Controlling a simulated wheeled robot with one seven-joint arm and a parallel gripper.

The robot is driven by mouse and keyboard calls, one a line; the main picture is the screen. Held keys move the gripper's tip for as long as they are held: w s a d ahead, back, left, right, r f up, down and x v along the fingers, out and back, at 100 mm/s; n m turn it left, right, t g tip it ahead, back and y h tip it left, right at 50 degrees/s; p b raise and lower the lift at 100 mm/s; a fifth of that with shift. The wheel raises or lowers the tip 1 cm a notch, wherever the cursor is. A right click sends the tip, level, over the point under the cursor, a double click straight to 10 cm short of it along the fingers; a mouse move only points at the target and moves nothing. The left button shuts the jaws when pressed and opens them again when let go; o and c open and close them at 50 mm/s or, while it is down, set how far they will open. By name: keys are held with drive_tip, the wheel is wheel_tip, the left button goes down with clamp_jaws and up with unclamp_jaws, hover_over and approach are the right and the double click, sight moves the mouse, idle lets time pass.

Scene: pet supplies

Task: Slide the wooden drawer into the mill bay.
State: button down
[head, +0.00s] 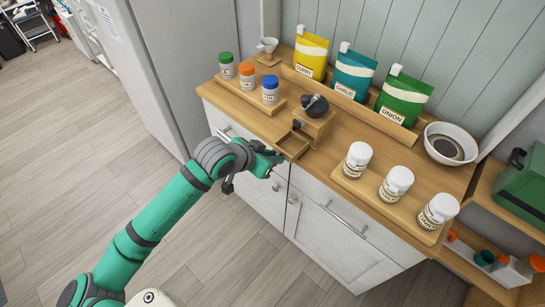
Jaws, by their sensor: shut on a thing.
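The wooden drawer (293,146) is a small open-topped tray at the counter's front edge, just in front of the mill. The mill (315,125) is a wooden box with a dark, rounded top (314,105). The bay opening is mostly hidden, and I cannot tell whether the drawer's back end is inside it. My gripper (274,158) is at the drawer's front side, shut on the drawer. The exact grip point is hidden by the fingers and wrist.
A rack with three colour-capped jars (247,76) stands left of the mill. Three white jars (396,184) stand on a board to the right. Pouches (353,75) stand behind. A bowl (451,144) is at the far right. Bare counter (365,132) lies right of the mill.

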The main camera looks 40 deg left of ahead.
sight(299, 138)
drive_tip(key=shift+w+d, duration=0.2)
drive_tip(key=shift+w, duration=2.35)
drive_tip(key=shift+w+d, duration=0.15)
drive_tip(key=shift+w, duration=2.4)
drive_tip(key=c, duration=1.5)
unclamp_jaws()
drive_tip(key=shift+c, duration=0.2)
